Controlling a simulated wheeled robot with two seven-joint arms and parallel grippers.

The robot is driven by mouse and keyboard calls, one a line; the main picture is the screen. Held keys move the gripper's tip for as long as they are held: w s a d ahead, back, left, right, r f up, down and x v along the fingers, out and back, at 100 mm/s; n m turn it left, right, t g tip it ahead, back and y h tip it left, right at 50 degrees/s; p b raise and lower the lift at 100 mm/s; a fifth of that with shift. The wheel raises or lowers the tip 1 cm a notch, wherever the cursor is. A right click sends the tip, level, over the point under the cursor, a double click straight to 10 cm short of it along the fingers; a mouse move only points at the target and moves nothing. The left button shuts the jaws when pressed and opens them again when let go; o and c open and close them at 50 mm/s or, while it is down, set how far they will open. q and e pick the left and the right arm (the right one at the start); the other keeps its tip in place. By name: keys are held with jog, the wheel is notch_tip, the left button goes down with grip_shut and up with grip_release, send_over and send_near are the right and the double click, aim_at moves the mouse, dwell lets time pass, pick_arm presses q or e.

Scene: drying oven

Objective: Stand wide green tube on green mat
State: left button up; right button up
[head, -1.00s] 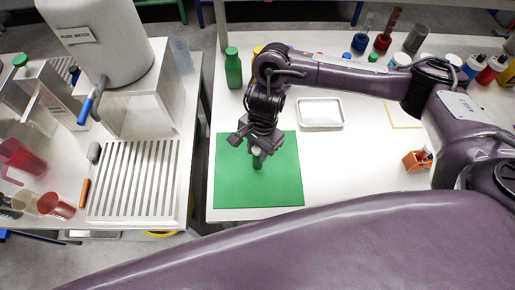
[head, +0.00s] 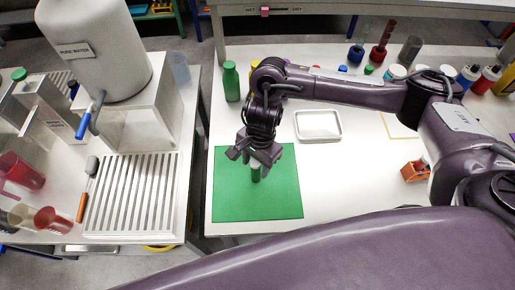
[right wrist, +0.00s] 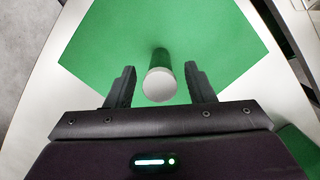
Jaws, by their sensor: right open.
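The wide green tube (head: 256,174) with a white cap stands upright, as far as I can tell, on the green mat (head: 235,200). In the right wrist view the white top of the tube (right wrist: 159,85) faces the camera, with its green body behind. My right gripper (head: 257,165) is over the mat at the tube. Its two fingers are open on either side of the tube, with visible gaps on both sides in the right wrist view. The fingers partly hide the tube's top in the head view. My left gripper is out of view.
A green bottle (head: 231,82) stands behind the mat. A white tray (head: 318,125) lies right of it, and an orange holder (head: 415,171) farther right. Several bottles line the back right. A water tank and drying rack (head: 130,200) occupy the left bench, across a gap.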

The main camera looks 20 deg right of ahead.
notch_tip(320, 180, up, 12)
jog(key=d, duration=0.1)
jog(key=shift+w+d, duration=0.25)
jog(key=shift+w, duration=0.2)
jog(key=shift+f, duration=0.1)
